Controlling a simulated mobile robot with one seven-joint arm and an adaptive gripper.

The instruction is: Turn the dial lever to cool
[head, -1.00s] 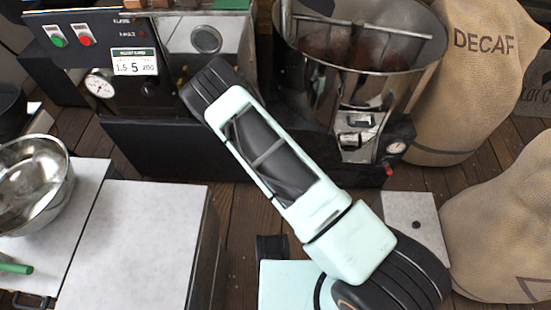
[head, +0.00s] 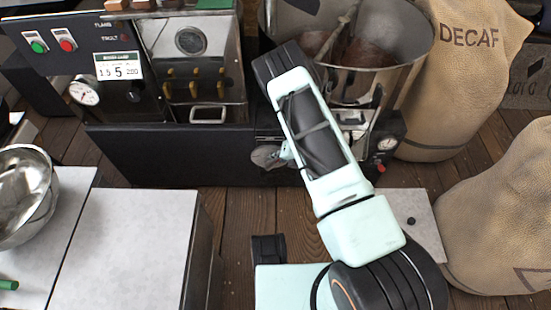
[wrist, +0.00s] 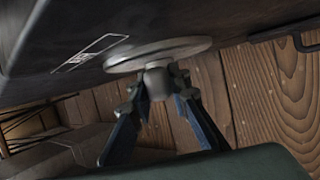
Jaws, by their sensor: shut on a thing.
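The dial shows in the wrist view as a round grey disc (wrist: 158,53) on the dark face of the machine. A short grey lever piece (wrist: 157,80) stands out from the disc, and my gripper (wrist: 157,92) is shut on it, one finger on each side. In the head view the disc (head: 266,156) shows at the front of the low black base. My gripper (head: 286,151) touches it from the right, partly hidden by my forearm. A pale label (wrist: 90,52) lies beside the disc, too blurred to read. I cannot tell which setting the lever points to.
A steel cooling drum (head: 350,75) stands behind my arm, with a DECAF sack (head: 440,100) on its right. A control panel with gauges (head: 85,92) is at the upper left. A white-topped cabinet (head: 125,240) stands at the lower left. Wooden floor lies between.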

